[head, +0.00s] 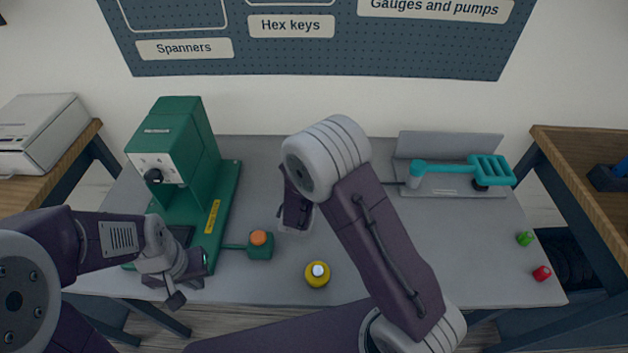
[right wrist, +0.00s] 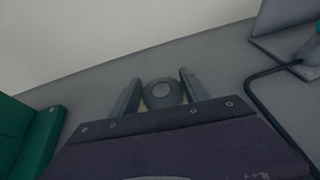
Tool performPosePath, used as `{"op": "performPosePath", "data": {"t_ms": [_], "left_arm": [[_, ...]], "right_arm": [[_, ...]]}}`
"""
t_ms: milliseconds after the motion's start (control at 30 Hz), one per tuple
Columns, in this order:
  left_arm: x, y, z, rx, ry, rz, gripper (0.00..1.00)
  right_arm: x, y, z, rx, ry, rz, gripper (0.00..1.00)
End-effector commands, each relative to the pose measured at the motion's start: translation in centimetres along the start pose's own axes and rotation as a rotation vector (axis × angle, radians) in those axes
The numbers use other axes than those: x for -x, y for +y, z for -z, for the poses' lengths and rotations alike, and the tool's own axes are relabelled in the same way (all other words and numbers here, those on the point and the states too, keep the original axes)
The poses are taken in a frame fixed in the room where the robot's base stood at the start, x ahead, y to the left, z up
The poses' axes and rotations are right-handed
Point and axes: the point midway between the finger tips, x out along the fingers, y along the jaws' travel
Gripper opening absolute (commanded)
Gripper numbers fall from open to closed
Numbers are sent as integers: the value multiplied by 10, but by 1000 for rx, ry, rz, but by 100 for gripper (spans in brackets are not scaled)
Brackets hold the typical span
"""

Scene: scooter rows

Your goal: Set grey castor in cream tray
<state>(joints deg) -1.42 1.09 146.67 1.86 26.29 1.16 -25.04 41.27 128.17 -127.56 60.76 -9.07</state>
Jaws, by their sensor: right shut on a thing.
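In the right wrist view the grey castor (right wrist: 163,93), round with a paler middle, sits between the two fingers of my right gripper (right wrist: 160,88), which is shut on it. A little cream colour shows just below the castor; I cannot tell whether it touches it. In the head view my right arm hides the castor and most of the right gripper (head: 295,218). A pale edge shows there, perhaps the cream tray, mostly hidden. My left gripper (head: 174,294) is at the left, by the green machine; its jaw opening is unclear.
The green machine (head: 180,150) stands at the left, with an orange button (head: 259,238) on a small box. A yellow object (head: 318,275) is near the front edge. A teal tool (head: 450,170) is at the back right. Green (head: 525,238) and red (head: 542,273) pieces lie at the right.

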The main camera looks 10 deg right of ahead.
Motion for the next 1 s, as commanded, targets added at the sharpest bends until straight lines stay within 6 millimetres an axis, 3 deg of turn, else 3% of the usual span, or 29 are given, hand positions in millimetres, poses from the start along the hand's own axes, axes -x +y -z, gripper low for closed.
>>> {"op": "performPosePath", "data": {"t_ms": [300, 700, 733, 1000], "left_arm": [[-5, 0, -1, 0, 0, 0, 0], [-11, 0, -1, 0, 0, 0, 0], [-9, 0, -1, 0, 0, 0, 0], [-9, 0, -1, 0, 0, 0, 0]], "right_arm": [[-15, 0, 36, 1, 0, 0, 1], [-17, 0, 42, -1, -1, 0, 1], [-16, 0, 40, 0, 0, 0, 62], [-16, 0, 40, 0, 0, 0, 63]]}}
